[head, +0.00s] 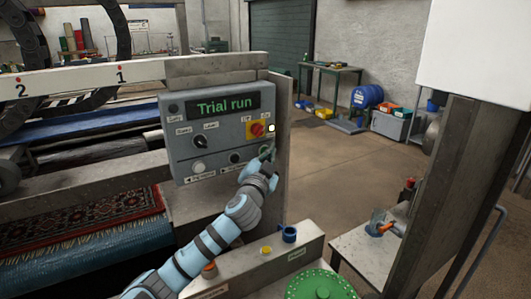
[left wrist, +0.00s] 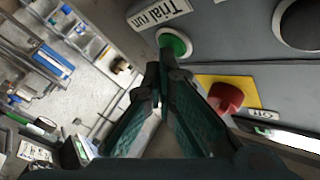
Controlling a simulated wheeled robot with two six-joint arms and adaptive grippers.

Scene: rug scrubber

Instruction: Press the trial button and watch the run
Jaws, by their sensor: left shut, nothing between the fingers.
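The grey control panel (head: 214,135) stands at the centre-left in the head view. Its dark display (head: 209,105) reads "Trial run" in green letters. In the left wrist view a green round button (left wrist: 179,44) sits beside a white label (left wrist: 160,13) reading "Trial run". My left gripper (head: 270,152) is shut and empty at the panel's lower right corner. In the left wrist view its fingertips (left wrist: 154,70) are close beside the green button and overlap its edge; I cannot tell whether they touch it. My right gripper is not in view.
A red knob on a yellow plate (left wrist: 225,97) is close to my fingers. A patterned red rug (head: 90,235) lies on the machine at left. A green round lid (head: 320,287) and a blue cup (head: 289,234) are in front.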

